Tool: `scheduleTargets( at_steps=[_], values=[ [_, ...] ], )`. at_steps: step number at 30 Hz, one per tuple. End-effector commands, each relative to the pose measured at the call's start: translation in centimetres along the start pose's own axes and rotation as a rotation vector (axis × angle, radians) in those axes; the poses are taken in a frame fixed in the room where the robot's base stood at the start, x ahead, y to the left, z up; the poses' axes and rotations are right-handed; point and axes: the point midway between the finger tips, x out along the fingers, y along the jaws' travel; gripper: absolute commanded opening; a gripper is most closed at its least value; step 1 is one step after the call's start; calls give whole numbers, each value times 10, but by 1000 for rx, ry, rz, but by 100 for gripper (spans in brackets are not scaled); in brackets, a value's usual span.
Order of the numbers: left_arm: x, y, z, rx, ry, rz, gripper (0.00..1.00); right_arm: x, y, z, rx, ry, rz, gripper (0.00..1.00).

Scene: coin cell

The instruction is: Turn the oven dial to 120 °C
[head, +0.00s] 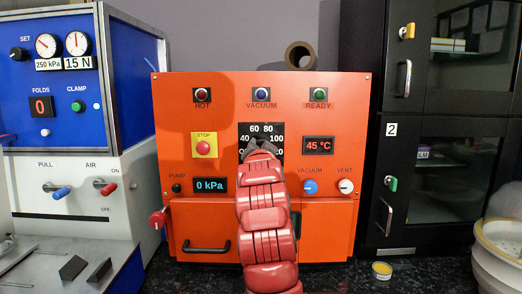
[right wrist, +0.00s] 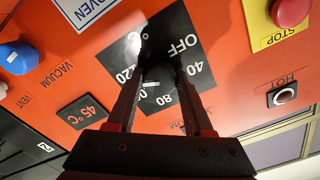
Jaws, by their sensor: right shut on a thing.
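The oven is an orange box (head: 225,115) with a black dial plate (head: 246,128) marked 40, 60, 80, 100 and 120. The plate (right wrist: 180,22) also shows OFF in the right wrist view. My right gripper (head: 260,146) reaches up to the plate, its red arm covering the plate's lower part. In the right wrist view its two fingers (right wrist: 160,78) are shut on the dark dial knob (right wrist: 158,70). A small white mark shows near the knob; I cannot tell whether it is the pointer. The temperature display (head: 318,146) reads 45 °C. My left gripper is not in view.
Blue vacuum (head: 310,187) and white vent (head: 346,186) knobs are at lower right. A blue and white machine (head: 90,100) stands left, black cabinets (head: 445,130) right.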

Motion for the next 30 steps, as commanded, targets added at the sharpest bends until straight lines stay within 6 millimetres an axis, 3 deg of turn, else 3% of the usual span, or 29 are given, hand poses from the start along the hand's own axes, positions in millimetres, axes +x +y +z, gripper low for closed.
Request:
scheduleTargets(
  at_steps=[4, 5, 9, 22, 30],
  values=[
    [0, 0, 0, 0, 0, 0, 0, 0, 0, 2, 0, -3, 1, 0],
    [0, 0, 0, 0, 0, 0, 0, 0, 0, 2, 0, -3, 1, 55],
    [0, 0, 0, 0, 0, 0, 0, 0, 0, 1, 0, -2, 1, 80],
    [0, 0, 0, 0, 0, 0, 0, -6, -1, 0, -1, 1, -2, 82],
    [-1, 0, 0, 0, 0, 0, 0, -48, -2, 0, 1, 2, -5, 82]
  ],
)
